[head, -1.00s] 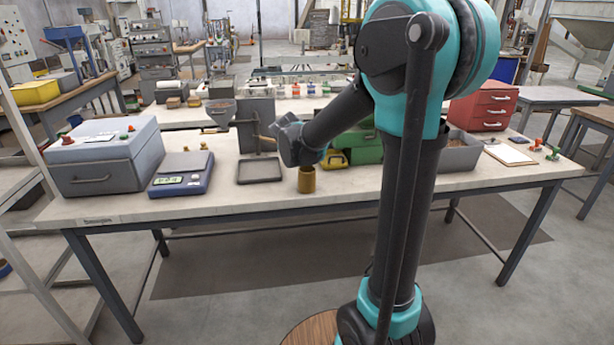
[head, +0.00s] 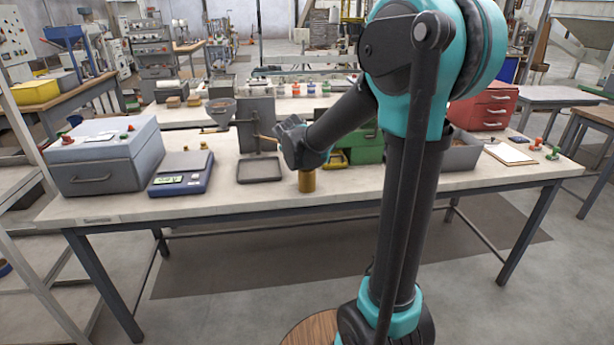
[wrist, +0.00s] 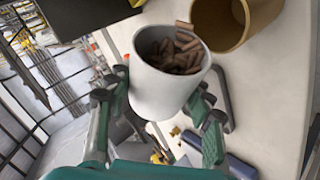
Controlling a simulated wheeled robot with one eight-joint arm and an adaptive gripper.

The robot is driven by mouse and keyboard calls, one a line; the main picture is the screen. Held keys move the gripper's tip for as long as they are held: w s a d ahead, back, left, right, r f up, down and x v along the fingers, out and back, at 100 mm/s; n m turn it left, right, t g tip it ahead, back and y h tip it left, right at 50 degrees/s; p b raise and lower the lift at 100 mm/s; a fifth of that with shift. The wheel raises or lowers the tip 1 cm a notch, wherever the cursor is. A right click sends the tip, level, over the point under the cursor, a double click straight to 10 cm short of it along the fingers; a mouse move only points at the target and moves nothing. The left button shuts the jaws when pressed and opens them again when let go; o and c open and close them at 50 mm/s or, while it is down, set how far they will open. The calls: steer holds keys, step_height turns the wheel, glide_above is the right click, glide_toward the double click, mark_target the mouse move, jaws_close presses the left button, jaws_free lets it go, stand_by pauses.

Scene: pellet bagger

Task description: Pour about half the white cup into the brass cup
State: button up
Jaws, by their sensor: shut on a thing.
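The white cup (wrist: 163,92) is held in my gripper (wrist: 164,108), with a green-and-grey finger on each side of it. Brown pellets (wrist: 177,52) show inside, near its mouth. The brass cup (head: 307,182) stands on the front of the bench, below my wrist in the head view. In the wrist view the brass cup (wrist: 262,17) is just beyond the white cup's mouth, at the upper right. The white cup leans relative to it. No pellets are seen in the air between them. The brass cup's bottom is out of view. In the head view my wrist hides the white cup.
A dark square tray (head: 259,169) lies left of the brass cup. A blue scale (head: 181,173) and a grey box (head: 105,157) stand farther left. A green case (head: 362,147) is behind my arm. Bare bench top (head: 240,203) lies along the front edge.

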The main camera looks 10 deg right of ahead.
steer(key=shift+s+d+r+m+t+y+p, duration=0.35)
steer(key=shift+r+m+t+y+p, duration=0.2)
steer(key=shift+t, duration=0.45)
stand_by(2.8)
